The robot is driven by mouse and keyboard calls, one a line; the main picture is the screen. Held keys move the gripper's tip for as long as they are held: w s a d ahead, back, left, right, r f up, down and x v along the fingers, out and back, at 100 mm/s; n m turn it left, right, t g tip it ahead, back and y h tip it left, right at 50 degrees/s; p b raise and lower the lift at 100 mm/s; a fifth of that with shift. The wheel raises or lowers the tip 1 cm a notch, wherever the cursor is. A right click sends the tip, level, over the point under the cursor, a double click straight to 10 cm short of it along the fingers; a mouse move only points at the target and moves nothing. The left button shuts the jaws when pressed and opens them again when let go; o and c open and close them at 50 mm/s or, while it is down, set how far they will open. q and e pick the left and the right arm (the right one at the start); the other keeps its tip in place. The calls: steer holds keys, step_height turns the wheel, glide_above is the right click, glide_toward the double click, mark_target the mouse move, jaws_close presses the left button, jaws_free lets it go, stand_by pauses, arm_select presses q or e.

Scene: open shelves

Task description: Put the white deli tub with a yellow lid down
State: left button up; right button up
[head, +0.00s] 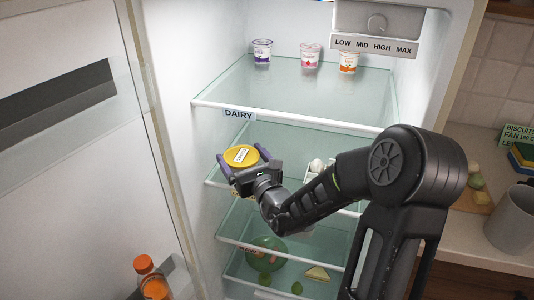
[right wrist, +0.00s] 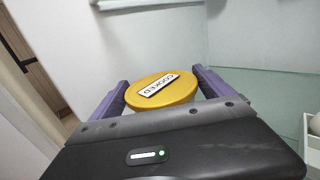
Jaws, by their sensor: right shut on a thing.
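The deli tub's yellow lid (head: 241,155) shows in the head view, with a white label on top. In the right wrist view the lid (right wrist: 162,90) lies between the purple fingers and its label reads "COOKED". Little of the white tub body shows below the lid. My right gripper (head: 239,160) is shut on the tub, at the left front of the fridge shelf below the one marked "DAIRY". I cannot tell whether the tub touches that shelf. My left gripper is not in view.
Several yogurt cups, one of them purple (head: 262,51), stand on the top glass shelf (head: 290,95). A white egg holder (head: 310,175) is right of my gripper, partly behind my arm. Green produce (head: 266,251) lies lower down. The open door (head: 75,190) is at left, with orange-capped bottles.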

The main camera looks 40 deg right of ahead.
steer(key=w+d+f+p, duration=0.2)
steer(key=w+d+f, duration=0.1)
steer(key=w+d, duration=0.6)
steer(key=d, duration=0.3)
steer(key=shift+d, duration=0.4)
step_height(320, 180, down, 3)
steer(key=shift+p, duration=0.35)
steer(key=shift+d+f, duration=0.15)
steer(key=shift+f, duration=0.25)
